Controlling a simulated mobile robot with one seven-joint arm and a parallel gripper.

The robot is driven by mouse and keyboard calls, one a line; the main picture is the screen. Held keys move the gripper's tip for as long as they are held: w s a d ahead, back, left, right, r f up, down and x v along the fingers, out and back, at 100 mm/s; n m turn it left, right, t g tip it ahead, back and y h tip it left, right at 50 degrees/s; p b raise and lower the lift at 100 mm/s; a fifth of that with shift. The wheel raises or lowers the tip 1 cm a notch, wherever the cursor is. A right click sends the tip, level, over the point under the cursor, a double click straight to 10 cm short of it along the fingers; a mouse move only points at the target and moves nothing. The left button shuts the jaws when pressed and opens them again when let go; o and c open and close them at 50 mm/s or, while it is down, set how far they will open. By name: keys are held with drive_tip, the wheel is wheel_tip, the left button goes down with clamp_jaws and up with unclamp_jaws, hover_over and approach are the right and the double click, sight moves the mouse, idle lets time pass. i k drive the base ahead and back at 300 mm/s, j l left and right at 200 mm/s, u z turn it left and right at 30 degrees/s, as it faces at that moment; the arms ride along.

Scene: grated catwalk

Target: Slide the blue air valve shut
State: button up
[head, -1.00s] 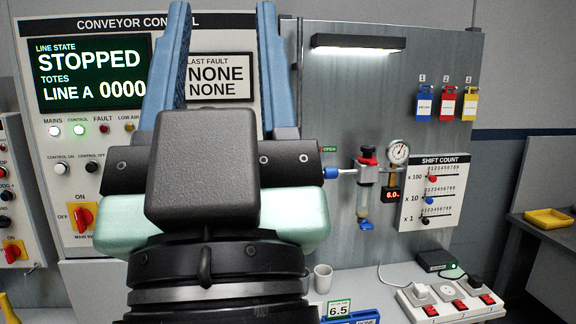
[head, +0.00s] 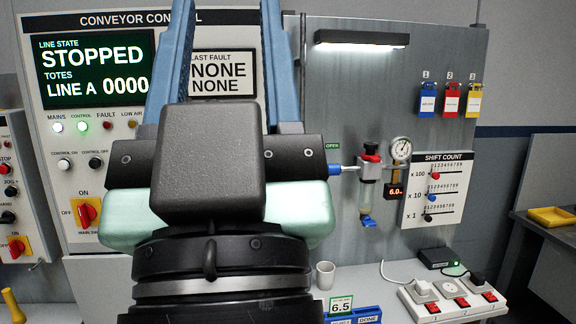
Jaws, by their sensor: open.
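The blue air valve part (head: 335,169) shows as a small blue collar on the air line, just right of my gripper's body. A green OPEN label (head: 332,146) is above it, and whatever lies left of the collar is hidden behind my gripper. The line runs right to a filter unit with a red-topped knob (head: 370,150) and a blue piece at its bottom (head: 367,221). My gripper (head: 226,12) is open and empty in front of the control panel. Its two blue fingers point up, with their tips at or beyond the top edge of the picture.
A round gauge (head: 401,149) and a 6.0 display (head: 395,191) are right of the filter. The shift count board (head: 437,190) is beyond them. Below, a white cup (head: 325,274) and a power strip (head: 455,300) stand on the counter.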

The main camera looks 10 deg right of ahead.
sight(334, 168)
drive_tip(key=i+l, duration=0.15)
drive_tip(key=i, duration=0.45)
drive_tip(key=i+l, duration=0.1)
drive_tip(key=i, duration=0.5)
drive_tip(key=i+l, duration=0.15)
drive_tip(key=i, duration=0.45)
drive_tip(key=l+z, duration=0.05)
